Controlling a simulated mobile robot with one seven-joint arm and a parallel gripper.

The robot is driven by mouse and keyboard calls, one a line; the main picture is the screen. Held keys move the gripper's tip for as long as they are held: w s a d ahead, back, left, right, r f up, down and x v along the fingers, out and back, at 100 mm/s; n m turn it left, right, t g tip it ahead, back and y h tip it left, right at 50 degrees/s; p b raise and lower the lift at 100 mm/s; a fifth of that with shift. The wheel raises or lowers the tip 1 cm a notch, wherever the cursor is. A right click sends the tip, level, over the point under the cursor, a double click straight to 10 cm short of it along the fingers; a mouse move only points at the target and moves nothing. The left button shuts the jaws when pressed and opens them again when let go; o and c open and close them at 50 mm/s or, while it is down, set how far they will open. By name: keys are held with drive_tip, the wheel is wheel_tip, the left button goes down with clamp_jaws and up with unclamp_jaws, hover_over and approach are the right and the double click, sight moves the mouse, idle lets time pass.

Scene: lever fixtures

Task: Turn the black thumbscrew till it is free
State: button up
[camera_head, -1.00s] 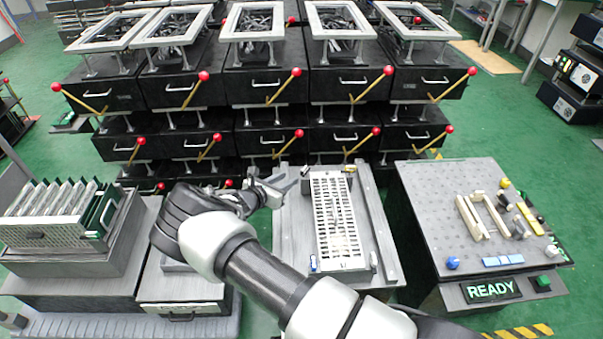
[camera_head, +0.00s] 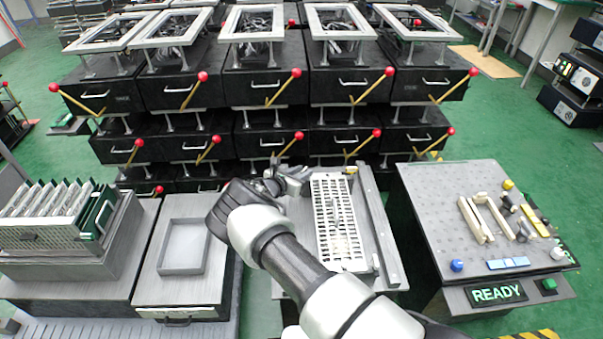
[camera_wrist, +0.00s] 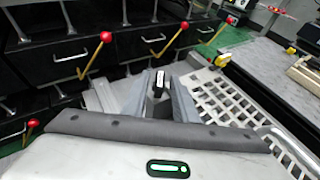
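The white slotted panel (camera_head: 338,225) lies on a grey bench in the middle of the head view. Its right part shows in the wrist view (camera_wrist: 222,97). My gripper (camera_head: 297,176) is at the panel's far left corner. In the wrist view its two grey fingers (camera_wrist: 160,98) point away from the camera and stand apart. A small black piece with a white mark, apparently the black thumbscrew (camera_wrist: 159,84), shows between them. Whether the fingers touch it I cannot tell. In the head view my gripper and arm hide it.
A yellowish fastener (camera_wrist: 222,60) sits at the panel's far right corner. An empty grey tray (camera_head: 183,246) lies left of my arm. A pegboard table (camera_head: 435,205) stands right. Black drawer units with red-knobbed levers (camera_head: 297,72) rise behind the bench.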

clamp_jaws()
drive_tip(key=shift+w+f+b, duration=0.1)
drive_tip(key=shift+f+b, duration=0.2)
drive_tip(key=shift+b, duration=0.7)
drive_tip(key=m+h+b, duration=0.1)
drive_tip(key=b, duration=0.1)
drive_tip(key=shift+a+g+b, duration=0.1)
drive_tip(key=shift+g+b, duration=0.2)
drive_tip(key=shift+b, duration=0.05)
drive_tip(key=shift+r+m+g+h, duration=0.3)
drive_tip(key=shift+m+g+h, duration=0.1)
drive_tip(key=shift+o, duration=1.1)
unclamp_jaws()
drive_tip(key=p+v, duration=0.4)
drive_tip(key=v, duration=1.3)
drive_tip(key=shift+s, duration=0.2)
